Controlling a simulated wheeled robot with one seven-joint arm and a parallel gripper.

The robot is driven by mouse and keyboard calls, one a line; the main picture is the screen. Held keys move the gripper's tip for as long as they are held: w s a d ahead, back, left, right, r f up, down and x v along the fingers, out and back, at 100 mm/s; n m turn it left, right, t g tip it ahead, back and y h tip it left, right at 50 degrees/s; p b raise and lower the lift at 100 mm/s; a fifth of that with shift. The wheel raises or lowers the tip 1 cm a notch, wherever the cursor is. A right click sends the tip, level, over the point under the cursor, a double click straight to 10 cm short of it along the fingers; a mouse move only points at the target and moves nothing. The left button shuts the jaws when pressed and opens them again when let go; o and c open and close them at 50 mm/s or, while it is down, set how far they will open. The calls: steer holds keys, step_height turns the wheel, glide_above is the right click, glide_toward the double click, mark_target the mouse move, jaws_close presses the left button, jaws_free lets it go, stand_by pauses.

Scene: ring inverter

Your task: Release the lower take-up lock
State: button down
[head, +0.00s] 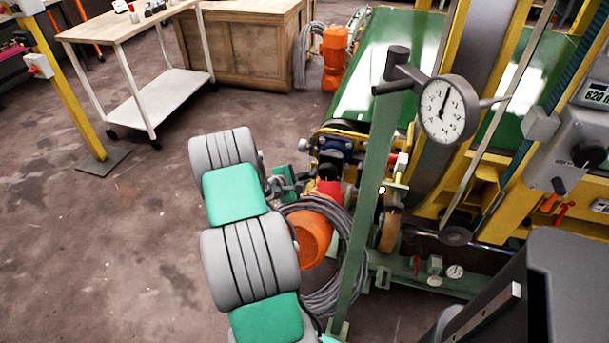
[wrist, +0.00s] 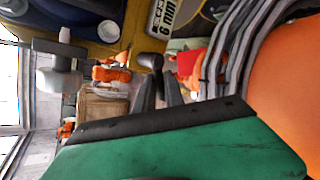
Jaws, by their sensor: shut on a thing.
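My gripper (head: 292,186) reaches in at the lower end of the green belt, beside the blue and black machine parts (head: 334,150). In the wrist view its two dark fingers (wrist: 160,88) point up the picture and are shut on a small dark knob (wrist: 150,61). I take this knob to be the lower take-up lock's handle; the fingers partly hide it. A red part (head: 328,190) is just right of the gripper in the head view; a red part also shows right of the fingers in the wrist view (wrist: 187,62).
An orange rounded body (head: 313,237) and coiled grey cable (head: 335,285) lie close below the gripper. A green post (head: 368,190) with a dial gauge (head: 448,110) stands to the right. A plate marked "6 mm" (wrist: 163,18) is beyond the fingers.

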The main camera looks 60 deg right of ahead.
steer(key=shift+r+m+t+y+p, duration=0.3)
steer(key=shift+m+t+p, duration=0.3)
steer(key=shift+m+t, duration=0.1)
steer(key=shift+w, duration=0.1)
steer(key=c, duration=1.4)
jaws_free()
steer(key=shift+c, duration=0.2)
steer(key=p+v, duration=0.1)
steer(key=v, duration=0.7)
